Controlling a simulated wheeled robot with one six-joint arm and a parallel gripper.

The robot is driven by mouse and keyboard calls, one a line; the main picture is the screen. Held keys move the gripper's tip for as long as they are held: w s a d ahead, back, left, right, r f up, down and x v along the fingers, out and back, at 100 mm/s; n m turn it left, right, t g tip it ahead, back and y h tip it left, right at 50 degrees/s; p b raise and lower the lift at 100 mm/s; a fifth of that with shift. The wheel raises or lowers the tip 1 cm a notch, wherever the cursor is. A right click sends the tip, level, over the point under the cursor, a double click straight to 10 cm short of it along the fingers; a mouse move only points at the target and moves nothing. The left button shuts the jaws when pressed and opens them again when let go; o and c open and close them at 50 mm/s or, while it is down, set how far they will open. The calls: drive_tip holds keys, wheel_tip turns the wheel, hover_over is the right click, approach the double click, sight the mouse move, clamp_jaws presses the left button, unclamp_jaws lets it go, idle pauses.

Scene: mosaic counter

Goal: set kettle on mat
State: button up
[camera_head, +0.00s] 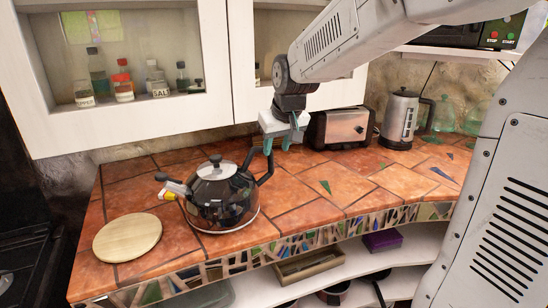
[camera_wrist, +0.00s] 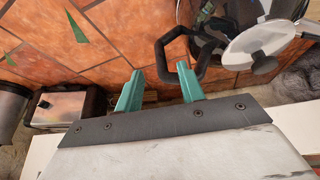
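The kettle (camera_head: 222,205) is dark and glossy with a silver lid, and stands upright on the tiled counter. Its black handle (camera_head: 267,165) sticks out to the right, and its spout points left. The round pale wooden mat (camera_head: 127,238) lies flat and empty to the left of the kettle. My gripper (camera_head: 282,143) is just above and beside the handle's outer end, with teal fingers apart. In the wrist view, the handle (camera_wrist: 161,62) shows between the two fingertips (camera_wrist: 160,70), with gaps on both sides. I cannot tell whether it is deep enough to touch.
A toaster (camera_head: 340,128) and a silver electric kettle (camera_head: 400,118) stand at the back right of the counter (camera_head: 330,205). Green glass bottles stand beyond them. A white cabinet (camera_head: 130,125) hangs above the back. The counter between kettle and mat is clear.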

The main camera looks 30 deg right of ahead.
drive_tip(key=v, duration=0.5)
drive_tip(key=s+a+f+g, duration=0.2)
drive_tip(key=s+f, duration=0.1)
drive_tip(key=s, duration=1.1)
drive_tip(key=s+a+f+g, duration=0.1)
drive_tip(key=s+a+f, duration=0.1)
drive_tip(key=s, duration=1.3)
drive_tip(key=shift+f+g, duration=0.4)
